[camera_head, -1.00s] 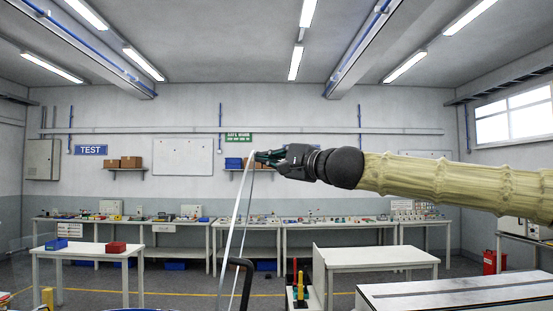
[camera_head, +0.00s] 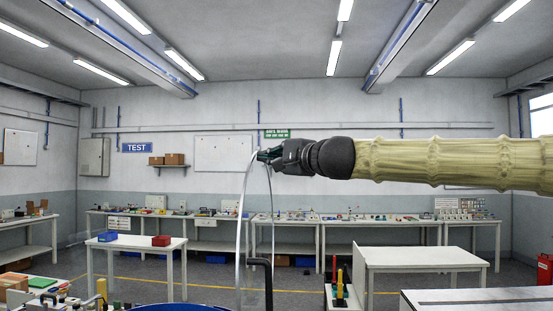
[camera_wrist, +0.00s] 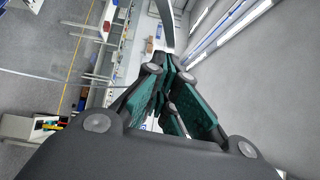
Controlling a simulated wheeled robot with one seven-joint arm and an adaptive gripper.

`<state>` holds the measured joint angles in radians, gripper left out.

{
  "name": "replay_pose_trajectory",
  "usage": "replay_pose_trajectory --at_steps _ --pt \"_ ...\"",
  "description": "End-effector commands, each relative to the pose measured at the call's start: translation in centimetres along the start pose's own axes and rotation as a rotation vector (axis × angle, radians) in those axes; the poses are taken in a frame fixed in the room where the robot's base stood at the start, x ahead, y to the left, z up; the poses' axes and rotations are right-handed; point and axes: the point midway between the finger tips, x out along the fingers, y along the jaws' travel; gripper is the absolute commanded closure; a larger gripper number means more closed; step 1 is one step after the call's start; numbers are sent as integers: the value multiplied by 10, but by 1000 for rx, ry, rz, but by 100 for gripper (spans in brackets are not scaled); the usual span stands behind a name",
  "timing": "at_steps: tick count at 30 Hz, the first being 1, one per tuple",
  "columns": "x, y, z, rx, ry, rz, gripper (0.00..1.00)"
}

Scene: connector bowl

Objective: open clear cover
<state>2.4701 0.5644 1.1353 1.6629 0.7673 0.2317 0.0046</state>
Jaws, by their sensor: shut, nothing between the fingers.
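The clear cover (camera_head: 257,225) stands raised and nearly upright in the head view. It is a thin see-through sheet with pale, curved edges, seen almost edge-on. My gripper (camera_head: 262,155) is at its top edge, with my arm reaching in from the right. The gripper is shut with nothing between its fingers; whether it touches the cover I cannot tell. In the wrist view the green finger pads of my gripper (camera_wrist: 172,75) come together near a pale strip that looks like the cover's edge (camera_wrist: 165,22).
A blue rounded rim (camera_head: 175,307) shows at the bottom of the head view, with a black bent bar (camera_head: 262,264) beside the cover. A white table (camera_head: 420,256) stands at right, and a small table (camera_head: 135,243) with blue and red boxes at left.

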Motion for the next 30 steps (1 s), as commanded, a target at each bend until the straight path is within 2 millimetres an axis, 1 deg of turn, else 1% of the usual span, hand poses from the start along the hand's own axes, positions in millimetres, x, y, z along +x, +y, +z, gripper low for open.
replay_pose_trajectory --at_steps 3,17,20,26,30 --pt "-2 -2 -3 -1 14 -3 100" --pt "-4 -3 -6 -1 14 -3 100" --pt "-10 -5 -11 -1 13 -4 100" --pt "-29 -8 -28 0 4 -5 100" --pt "-46 -7 -25 -2 3 -6 100"
